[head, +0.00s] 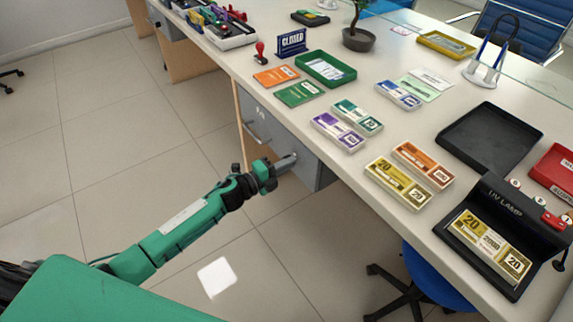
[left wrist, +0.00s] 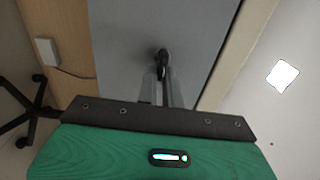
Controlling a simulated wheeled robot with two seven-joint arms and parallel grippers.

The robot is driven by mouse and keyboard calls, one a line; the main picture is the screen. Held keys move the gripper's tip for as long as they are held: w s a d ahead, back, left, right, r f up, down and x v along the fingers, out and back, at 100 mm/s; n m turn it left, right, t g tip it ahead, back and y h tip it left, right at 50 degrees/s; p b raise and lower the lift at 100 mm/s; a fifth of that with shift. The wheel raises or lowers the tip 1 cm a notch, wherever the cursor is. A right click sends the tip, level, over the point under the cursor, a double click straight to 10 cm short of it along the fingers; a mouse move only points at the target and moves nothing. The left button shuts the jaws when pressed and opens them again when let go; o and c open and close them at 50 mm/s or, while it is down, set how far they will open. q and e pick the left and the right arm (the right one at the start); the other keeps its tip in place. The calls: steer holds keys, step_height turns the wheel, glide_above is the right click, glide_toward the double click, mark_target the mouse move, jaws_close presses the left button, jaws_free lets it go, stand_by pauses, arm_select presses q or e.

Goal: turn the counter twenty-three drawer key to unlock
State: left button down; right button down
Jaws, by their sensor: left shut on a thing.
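The grey drawer unit (head: 309,172) stands under the counter in the head view, and its grey front (left wrist: 125,30) fills the middle of the left wrist view. A dark key (left wrist: 162,56) sits at this front, seen from its head side. My left gripper (head: 290,160) is at the drawer front. In the left wrist view its fingers (left wrist: 162,88) are shut on the key. The fingers hide part of the key, and its exact turn angle is hard to tell. In the head view the gripper hides the key. My right gripper is not in view.
The counter top (head: 400,135) above holds banknote bundles (head: 338,131), a green tray (head: 325,68), a black tray (head: 490,137) and a UV lamp (head: 490,235). A blue chair (head: 435,275) stands at the lower right.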

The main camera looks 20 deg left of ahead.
arm_select(q)
steer(key=c, duration=1.6)
jaws_free()
steer(key=shift+o, duration=0.2)
steer(key=v, duration=1.3)
steer(key=shift+s+a, duration=0.25)
steer(key=shift+s, duration=0.05)
